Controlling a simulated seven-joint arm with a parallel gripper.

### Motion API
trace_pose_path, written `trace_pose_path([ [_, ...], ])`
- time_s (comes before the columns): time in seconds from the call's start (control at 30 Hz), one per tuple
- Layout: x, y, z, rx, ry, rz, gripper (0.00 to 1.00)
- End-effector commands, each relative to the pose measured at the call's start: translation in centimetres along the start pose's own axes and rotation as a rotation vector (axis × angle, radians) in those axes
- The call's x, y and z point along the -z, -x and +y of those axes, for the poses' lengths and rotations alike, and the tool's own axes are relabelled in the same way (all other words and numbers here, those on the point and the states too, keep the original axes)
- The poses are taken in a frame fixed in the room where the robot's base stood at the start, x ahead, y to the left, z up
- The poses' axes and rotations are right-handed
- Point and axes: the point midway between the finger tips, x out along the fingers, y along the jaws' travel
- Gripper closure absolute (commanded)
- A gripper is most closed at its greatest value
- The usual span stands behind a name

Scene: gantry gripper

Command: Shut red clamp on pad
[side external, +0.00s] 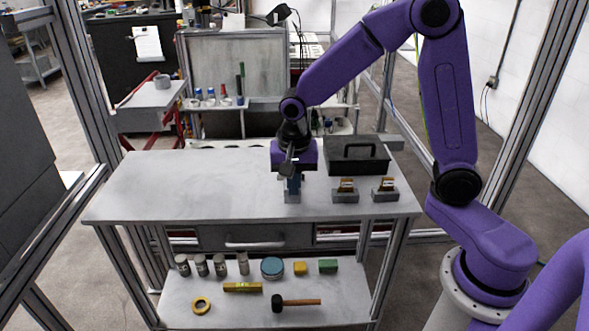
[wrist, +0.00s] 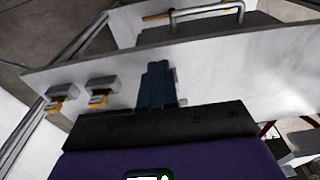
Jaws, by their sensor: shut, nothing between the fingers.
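My gripper (side external: 292,187) is at the table's front middle, pointing down with its blue fingers shut and nothing held. In the wrist view the fingers (wrist: 157,85) are together. A grey block (side external: 292,197) shows at the fingertips, mostly hidden by them; I cannot tell whether they touch it. To its right stand two clamp-like fixtures, the nearer one (side external: 345,191) and the farther one (side external: 384,190), each a grey block with orange-brown and dark parts on top. They also show at left in the wrist view (wrist: 100,91). No red part or pad is clearly visible.
A dark toolbox (side external: 358,156) with a handle stands behind the two fixtures. The left half of the tabletop (side external: 180,186) is clear.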

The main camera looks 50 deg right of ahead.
Motion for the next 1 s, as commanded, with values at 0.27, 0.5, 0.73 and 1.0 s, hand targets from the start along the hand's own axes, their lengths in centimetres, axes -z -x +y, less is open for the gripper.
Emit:
trace_pose_path([
  [0.27, 1.6, 0.0, 0.0, -0.001, -0.003, 0.0, 1.0],
  [0.5, 3.1, 0.0, 0.0, 0.0, -0.004, 0.001, 1.0],
  [0.73, 4.5, 0.0, 0.0, 0.0, -0.003, 0.001, 1.0],
  [1.0, 6.1, 0.0, 0.0, 0.0, -0.004, 0.0, 1.0],
])
